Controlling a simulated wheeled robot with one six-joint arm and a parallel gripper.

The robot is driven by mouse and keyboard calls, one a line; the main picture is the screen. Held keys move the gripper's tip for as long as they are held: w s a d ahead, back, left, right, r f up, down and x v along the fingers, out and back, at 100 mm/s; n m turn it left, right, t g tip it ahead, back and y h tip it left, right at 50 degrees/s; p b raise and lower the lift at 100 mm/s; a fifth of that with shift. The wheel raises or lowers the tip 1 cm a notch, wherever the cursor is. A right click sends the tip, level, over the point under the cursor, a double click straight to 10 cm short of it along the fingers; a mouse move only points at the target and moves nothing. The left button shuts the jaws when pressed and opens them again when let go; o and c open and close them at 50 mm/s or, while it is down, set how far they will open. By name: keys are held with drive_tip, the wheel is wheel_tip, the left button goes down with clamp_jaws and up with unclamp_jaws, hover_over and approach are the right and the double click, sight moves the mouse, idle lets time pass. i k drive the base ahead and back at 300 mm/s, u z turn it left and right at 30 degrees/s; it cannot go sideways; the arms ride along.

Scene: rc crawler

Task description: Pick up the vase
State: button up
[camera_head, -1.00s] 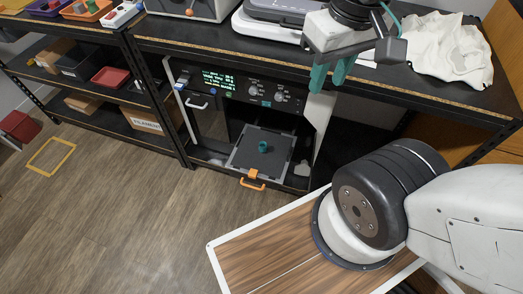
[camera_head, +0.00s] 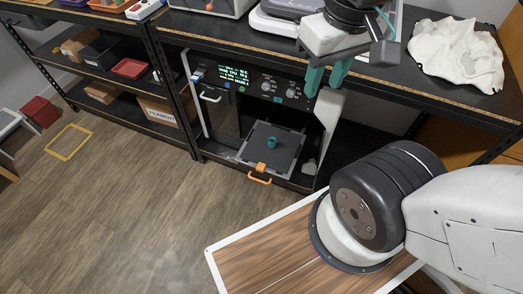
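The vase (camera_head: 272,142) is a small teal object standing on the dark print bed (camera_head: 284,158) of the open-fronted printer under the workbench. The bed is slid partly forward, with an orange handle (camera_head: 260,174) at its front edge. My gripper (camera_head: 325,87) has teal fingers pointing down, in front of the bench edge, above and to the right of the vase in the picture. The two fingers stand apart with a gap between them, and nothing shows in the gap. The gripper is well clear of the vase.
The bench top (camera_head: 455,92) overhangs the printer (camera_head: 225,95). A white cloth (camera_head: 458,55) lies on the bench at right. A shelf with a red tray (camera_head: 130,68) and a box (camera_head: 157,110) stands left. The wooden floor (camera_head: 130,190) before the printer is mostly clear.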

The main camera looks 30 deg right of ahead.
sight(272, 144)
drive_tip(key=u, duration=0.85)
drive_tip(key=k, duration=1.15)
drive_tip(key=u, duration=1.25)
drive_tip(key=i, duration=1.25)
drive_tip(key=z, duration=1.2)
drive_tip(key=i, duration=0.8)
drive_tip(key=z, duration=0.9)
